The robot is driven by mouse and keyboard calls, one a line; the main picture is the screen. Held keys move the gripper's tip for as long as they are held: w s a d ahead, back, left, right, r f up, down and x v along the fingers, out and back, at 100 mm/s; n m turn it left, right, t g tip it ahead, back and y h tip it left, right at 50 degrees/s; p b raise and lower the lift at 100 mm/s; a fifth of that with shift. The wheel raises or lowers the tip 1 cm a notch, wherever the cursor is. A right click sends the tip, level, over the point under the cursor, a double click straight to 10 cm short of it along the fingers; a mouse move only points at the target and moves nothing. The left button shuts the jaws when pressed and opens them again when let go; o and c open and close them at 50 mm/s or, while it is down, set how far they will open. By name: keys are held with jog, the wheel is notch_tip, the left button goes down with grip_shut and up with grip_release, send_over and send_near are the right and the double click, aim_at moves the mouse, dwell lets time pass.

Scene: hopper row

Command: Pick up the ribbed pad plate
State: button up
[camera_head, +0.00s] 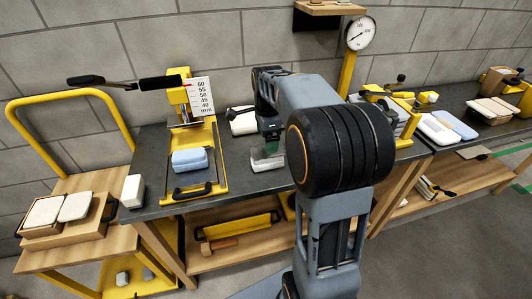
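My arm reaches over the dark bench, and my gripper (267,152) is low over the bench top, right of the yellow press stand. Pale parts show at its tip, but I cannot tell whether they are fingers or a held piece. I cannot make out a ribbed pad plate for certain. My arm hides part of the bench middle.
A yellow press stand (208,180) holds a blue block (190,160). A wooden cart (62,253) at the left carries pale pads. A dial gauge (360,33) stands behind. White and blue pads (447,126) lie to the right.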

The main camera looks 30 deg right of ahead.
jog(key=shift+f+b, duration=0.3)
jog(key=shift+f, duration=1.6)
jog(key=c, duration=1)
